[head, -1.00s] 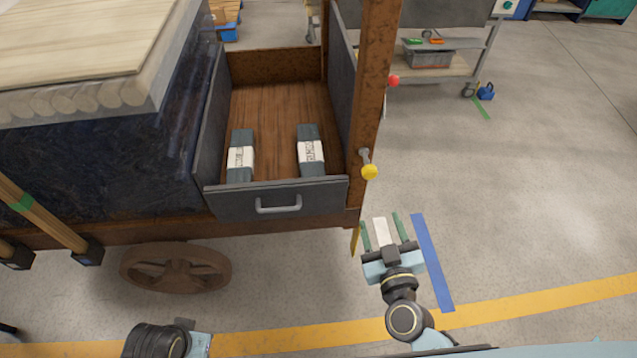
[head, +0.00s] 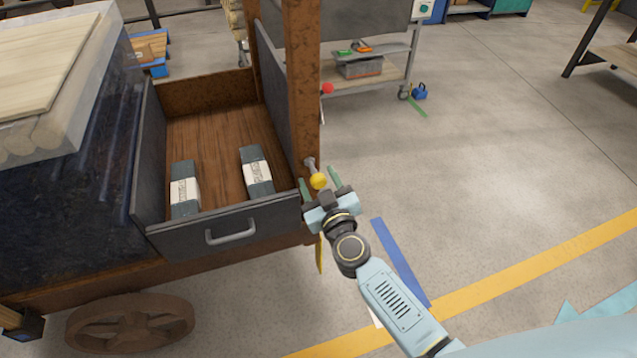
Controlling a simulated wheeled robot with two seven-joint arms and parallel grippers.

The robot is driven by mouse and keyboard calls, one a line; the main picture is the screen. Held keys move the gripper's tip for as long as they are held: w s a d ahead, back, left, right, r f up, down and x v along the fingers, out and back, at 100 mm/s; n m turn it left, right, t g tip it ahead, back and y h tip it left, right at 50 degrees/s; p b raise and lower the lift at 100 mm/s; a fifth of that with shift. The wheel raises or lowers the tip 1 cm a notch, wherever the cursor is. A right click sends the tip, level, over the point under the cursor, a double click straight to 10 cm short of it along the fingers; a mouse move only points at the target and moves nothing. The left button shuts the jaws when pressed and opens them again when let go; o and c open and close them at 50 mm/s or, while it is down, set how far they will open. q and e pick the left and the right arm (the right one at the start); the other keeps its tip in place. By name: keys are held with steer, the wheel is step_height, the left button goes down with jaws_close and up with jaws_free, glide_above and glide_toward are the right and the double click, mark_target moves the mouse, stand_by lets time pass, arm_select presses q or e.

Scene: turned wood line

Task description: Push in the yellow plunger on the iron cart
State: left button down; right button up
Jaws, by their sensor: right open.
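The yellow plunger (head: 318,181) is a round yellow knob on a grey stem, sticking out of the rusty post at the front right corner of the iron cart (head: 305,90). My right gripper (head: 320,183) is open, with its green-edged fingers on either side of the knob in the picture. I cannot tell whether the fingers touch it. The knob and part of the stem show above the gripper's body. My left gripper is not in view.
The cart's open drawer (head: 205,236) stands left of my right gripper and holds two grey-and-white packs (head: 257,171). A red knob (head: 327,88) sits higher by the post. A grey trolley (head: 365,75) stands behind.

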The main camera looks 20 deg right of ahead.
mark_target(314, 171)
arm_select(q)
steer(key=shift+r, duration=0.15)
arm_select(e)
steer(key=shift+w, duration=0.2)
jaws_close()
steer(key=shift+w+a, duration=0.1)
steer(key=shift+w, duration=1.35)
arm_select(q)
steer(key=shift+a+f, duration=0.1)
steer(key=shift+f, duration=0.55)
arm_select(e)
steer(key=shift+w, duration=0.15)
steer(key=shift+r, duration=0.1)
